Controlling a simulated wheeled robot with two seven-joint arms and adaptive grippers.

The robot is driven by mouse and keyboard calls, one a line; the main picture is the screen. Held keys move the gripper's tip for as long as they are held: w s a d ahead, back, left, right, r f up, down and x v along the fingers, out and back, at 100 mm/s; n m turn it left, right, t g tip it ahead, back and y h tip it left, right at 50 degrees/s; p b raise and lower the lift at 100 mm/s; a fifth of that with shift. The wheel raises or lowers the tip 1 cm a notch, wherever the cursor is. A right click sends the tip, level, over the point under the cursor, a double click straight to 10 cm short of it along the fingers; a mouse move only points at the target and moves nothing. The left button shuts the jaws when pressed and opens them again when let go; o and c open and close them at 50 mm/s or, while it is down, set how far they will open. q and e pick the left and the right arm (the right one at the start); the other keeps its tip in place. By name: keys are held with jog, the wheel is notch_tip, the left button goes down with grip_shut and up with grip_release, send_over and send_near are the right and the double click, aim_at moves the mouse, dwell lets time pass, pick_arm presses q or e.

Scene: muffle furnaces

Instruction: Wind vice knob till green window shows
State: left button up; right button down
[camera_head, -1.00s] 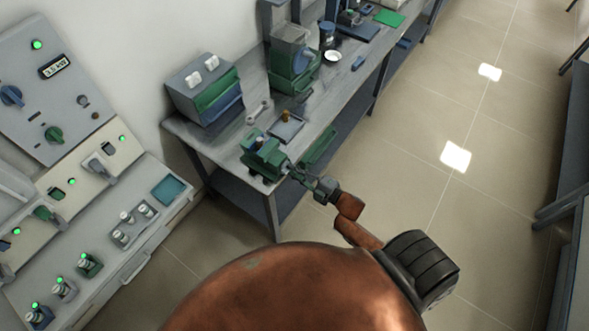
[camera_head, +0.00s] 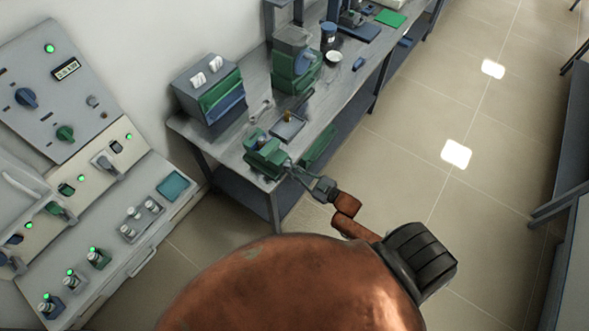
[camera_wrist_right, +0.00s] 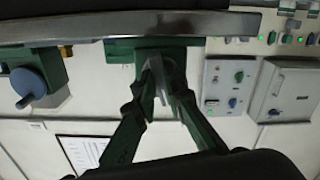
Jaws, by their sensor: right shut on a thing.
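The green vice (camera_head: 265,157) sits at the near corner of the workbench (camera_head: 232,150). My right gripper (camera_head: 291,170) reaches it from the lower right and is shut at the side of the vice facing me. In the right wrist view the fingertips (camera_wrist_right: 163,80) close on a grey part, the vice knob (camera_wrist_right: 172,68), just below the green vice body (camera_wrist_right: 122,48). The fingers hide most of the knob. I cannot make out a green window in either view. My left gripper is not in view.
A small tray (camera_head: 287,130) and a wrench (camera_head: 261,110) lie behind the vice. A grey-green box (camera_head: 208,92) and a green machine (camera_head: 292,68) stand farther back. A control console (camera_head: 95,215) is on the left. The floor to the right is clear.

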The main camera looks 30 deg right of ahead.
jog(key=m+p, duration=0.1)
jog(key=m, duration=0.4)
jog(key=shift+m, duration=0.3)
jog(key=m, duration=0.5)
jog(key=shift+a+r+m+p, duration=0.1)
jog(key=shift+a+m+p, duration=0.05)
jog(key=shift+m+p, duration=0.2)
jog(key=c, duration=2)
grip_release()
jog(key=v, duration=1.2)
